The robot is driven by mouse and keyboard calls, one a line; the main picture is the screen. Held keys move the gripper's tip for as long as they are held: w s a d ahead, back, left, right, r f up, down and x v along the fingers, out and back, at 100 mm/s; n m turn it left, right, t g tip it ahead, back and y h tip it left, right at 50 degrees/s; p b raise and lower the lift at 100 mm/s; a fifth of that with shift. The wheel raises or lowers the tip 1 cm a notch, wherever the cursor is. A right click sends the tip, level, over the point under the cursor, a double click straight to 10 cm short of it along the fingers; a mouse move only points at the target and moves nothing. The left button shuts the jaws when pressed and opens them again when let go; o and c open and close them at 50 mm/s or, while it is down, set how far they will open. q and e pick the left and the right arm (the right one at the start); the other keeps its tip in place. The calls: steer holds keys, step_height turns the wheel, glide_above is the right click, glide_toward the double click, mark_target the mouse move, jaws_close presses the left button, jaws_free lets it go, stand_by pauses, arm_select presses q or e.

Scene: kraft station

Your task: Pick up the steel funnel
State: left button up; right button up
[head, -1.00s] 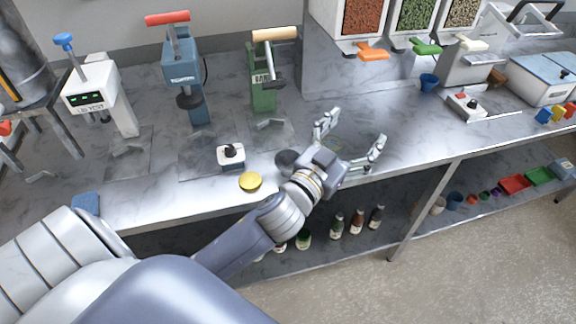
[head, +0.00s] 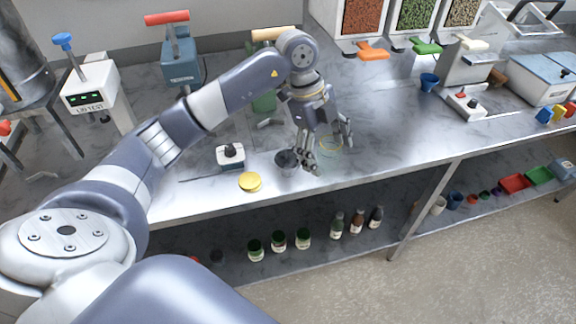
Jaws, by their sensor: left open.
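A small dark grey round object (head: 286,162), which looks like the steel funnel, sits near the front edge of the steel counter. My left gripper (head: 326,152) points down just to its right, with its fingers spread and nothing visibly held. The nearer fingers overlap the right side of the funnel in this view; I cannot tell if they touch it. My right gripper is not in view.
A yellow lid (head: 250,181) and a small white box with a black knob (head: 231,155) are left of the funnel. My left arm partly hides the green press (head: 264,103). Bottles stand on the shelf below.

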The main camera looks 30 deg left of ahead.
arm_select(q)
steer(key=a+n+y, duration=0.1)
steer(key=a, duration=0.2)
steer(key=a+r+n+y, duration=0.1)
steer(key=a, duration=0.2)
steer(key=s+a+n+y, duration=0.1)
steer(key=a, duration=0.3)
steer(key=shift+r+g+y, duration=0.35)
steer(key=shift+g+y, duration=0.05)
glide_above(290, 160)
steer(key=f, duration=0.4)
steer(key=shift+s+a+f+p, duration=0.1)
steer(key=shift+a+f+p, duration=0.1)
steer(key=shift+a+p, duration=0.1)
steer(key=shift+d+f+p, duration=0.1)
steer(key=shift+f+p, duration=0.25)
steer(key=shift+f, duration=0.25)
step_height(290, 160, down, 4)
steer(key=shift+d+r+p, duration=0.15)
steer(key=shift+p, duration=0.55)
steer(key=shift+f, duration=0.4)
steer(key=shift+c, duration=0.2)
steer(key=c, duration=1.1)
